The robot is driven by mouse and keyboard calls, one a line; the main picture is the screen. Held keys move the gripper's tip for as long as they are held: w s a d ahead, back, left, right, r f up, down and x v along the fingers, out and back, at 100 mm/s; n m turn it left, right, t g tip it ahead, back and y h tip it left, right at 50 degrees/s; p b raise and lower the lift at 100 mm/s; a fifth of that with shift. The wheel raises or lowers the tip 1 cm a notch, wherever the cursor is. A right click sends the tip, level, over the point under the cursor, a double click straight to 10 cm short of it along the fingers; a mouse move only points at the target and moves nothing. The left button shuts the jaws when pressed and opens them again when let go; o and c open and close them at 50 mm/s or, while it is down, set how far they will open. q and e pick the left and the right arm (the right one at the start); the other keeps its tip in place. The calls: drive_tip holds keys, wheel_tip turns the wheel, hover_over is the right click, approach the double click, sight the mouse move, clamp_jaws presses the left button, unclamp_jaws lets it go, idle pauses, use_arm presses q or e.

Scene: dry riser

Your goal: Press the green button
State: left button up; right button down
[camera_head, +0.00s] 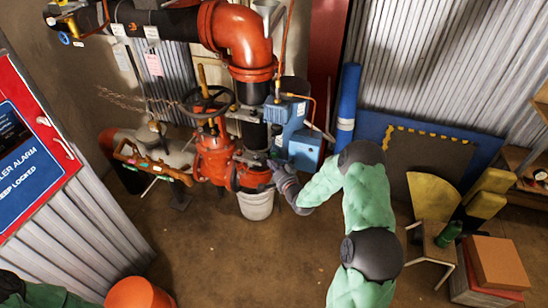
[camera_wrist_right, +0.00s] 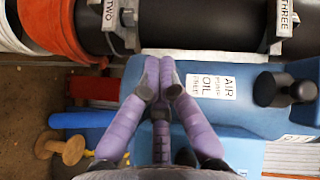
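I cannot make out a green button in either view; it may be hidden or too small to tell. My right gripper (camera_head: 274,163) is at the blue pump unit (camera_head: 298,112), low on its left side. In the right wrist view the purple fingers of my right gripper (camera_wrist_right: 158,78) are together at the tips, with nothing seen between them. They are over the blue pump housing (camera_wrist_right: 235,115), left of its white label (camera_wrist_right: 212,88). I cannot tell whether they touch it. My left gripper is out of view.
Red pipework and a handwheel (camera_head: 208,100) stand left of the pump, with a white bucket (camera_head: 256,204) below. A black pipe (camera_wrist_right: 205,25) crosses the wrist view. A stool (camera_head: 432,242) and boxes (camera_head: 498,262) stand at the right.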

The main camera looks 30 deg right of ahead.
drive_tip(key=shift+s+a, duration=1.4)
drive_tip(key=shift+a, duration=0.25)
idle(0.4)
